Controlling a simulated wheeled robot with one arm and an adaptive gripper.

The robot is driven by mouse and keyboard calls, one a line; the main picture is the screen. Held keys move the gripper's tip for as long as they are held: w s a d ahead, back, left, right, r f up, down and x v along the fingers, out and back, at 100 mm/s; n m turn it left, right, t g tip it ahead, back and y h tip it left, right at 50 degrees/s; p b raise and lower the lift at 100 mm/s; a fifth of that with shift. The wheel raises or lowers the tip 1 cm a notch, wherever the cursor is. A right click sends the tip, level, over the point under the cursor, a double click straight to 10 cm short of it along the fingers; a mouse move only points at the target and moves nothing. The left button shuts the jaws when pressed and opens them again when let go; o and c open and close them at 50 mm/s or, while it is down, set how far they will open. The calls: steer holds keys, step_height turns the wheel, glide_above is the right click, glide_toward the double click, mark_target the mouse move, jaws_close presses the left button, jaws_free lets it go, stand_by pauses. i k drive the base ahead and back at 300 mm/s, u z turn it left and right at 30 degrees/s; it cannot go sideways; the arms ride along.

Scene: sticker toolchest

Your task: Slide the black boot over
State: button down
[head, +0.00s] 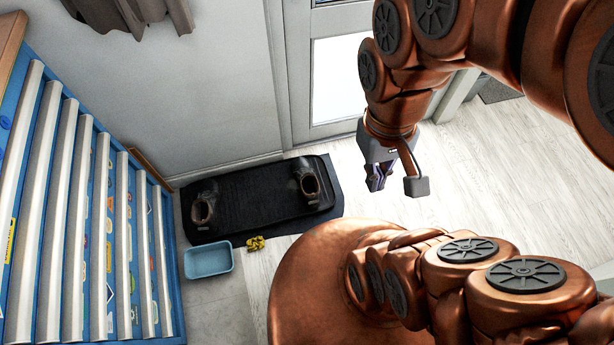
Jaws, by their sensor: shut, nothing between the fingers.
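Two dark boots with tan openings stand upright on a black boot tray (255,192) by the wall: a left boot (203,208) near the tray's left end and a right boot (309,184) near its right end. I cannot tell which one is the black boot, as both look dark brown to black. My gripper (376,184) hangs to the right of the tray, pointing down. It is shut and empty, apart from both boots, with the right boot the nearer one.
A blue toolchest (88,215) with several drawers fills the left. A light-blue bin (208,260) and a small yellow object (255,243) lie in front of the tray. A door (330,75) stands behind. The wooden floor (520,165) at the right is clear.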

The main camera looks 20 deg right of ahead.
mark_target(302, 171)
steer(key=z, duration=1.2)
steer(key=i, duration=0.4)
steer(key=u, duration=1.95)
